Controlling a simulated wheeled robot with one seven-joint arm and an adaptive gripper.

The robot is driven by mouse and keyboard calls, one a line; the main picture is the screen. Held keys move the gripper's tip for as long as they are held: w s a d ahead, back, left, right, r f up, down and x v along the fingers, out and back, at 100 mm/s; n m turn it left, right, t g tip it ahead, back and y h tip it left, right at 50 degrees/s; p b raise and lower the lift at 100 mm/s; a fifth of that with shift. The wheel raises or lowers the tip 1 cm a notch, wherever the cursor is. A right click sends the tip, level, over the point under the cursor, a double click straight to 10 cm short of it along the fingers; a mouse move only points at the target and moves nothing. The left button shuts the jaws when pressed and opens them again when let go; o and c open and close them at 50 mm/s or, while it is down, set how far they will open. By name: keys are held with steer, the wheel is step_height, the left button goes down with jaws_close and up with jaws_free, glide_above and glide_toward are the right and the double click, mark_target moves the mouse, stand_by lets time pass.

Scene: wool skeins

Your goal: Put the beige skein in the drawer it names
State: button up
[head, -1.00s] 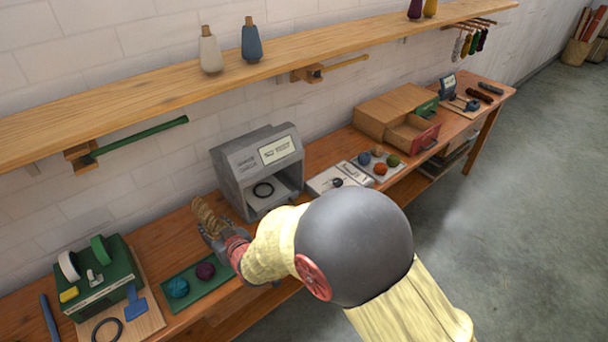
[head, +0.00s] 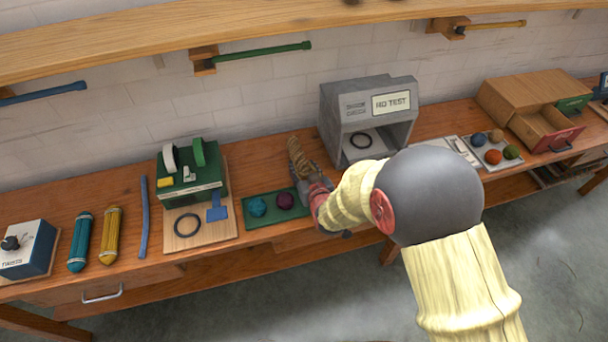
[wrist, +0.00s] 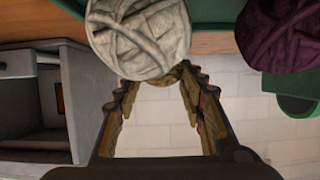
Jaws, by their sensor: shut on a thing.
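The beige skein (head: 298,157) is a tan, twisted bundle. My gripper (head: 305,176) is shut on it and holds it near the back of the bench, between the green mat and the grey tester. In the wrist view, my gripper's ribbed fingers (wrist: 182,82) close in below a pale ball, with only a brownish bit between the tips. A wooden cabinet (head: 535,88) stands at the right; its red-fronted drawer (head: 556,140) is pulled out, and a green-fronted drawer (head: 573,104) is beside it. The grey tester (head: 345,105) has a display (head: 391,103) reading "NO TEST".
The green mat (head: 262,220) holds teal and purple balls. The pale ball (wrist: 140,38) shows beside the purple ball (wrist: 282,34). A green dispenser (head: 190,185) stands left; a ball tray (head: 490,166) lies before the cabinet. The shelf (head: 240,30) runs above the bench.

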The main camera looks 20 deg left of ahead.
steer(key=shift+f+b, duration=0.3)
steer(key=shift+f, duration=1)
steer(key=shift+f, duration=0.15)
steer(key=o, duration=1.2)
steer(key=shift+o, duration=0.2)
steer(key=shift+s+d+r, duration=0.2)
steer(key=shift+s+r, duration=0.1)
steer(key=p+v, duration=0.3)
steer(key=v, duration=0.8)
steer(key=shift+s, duration=0.1)
steer(key=shift+d+r, duration=0.1)
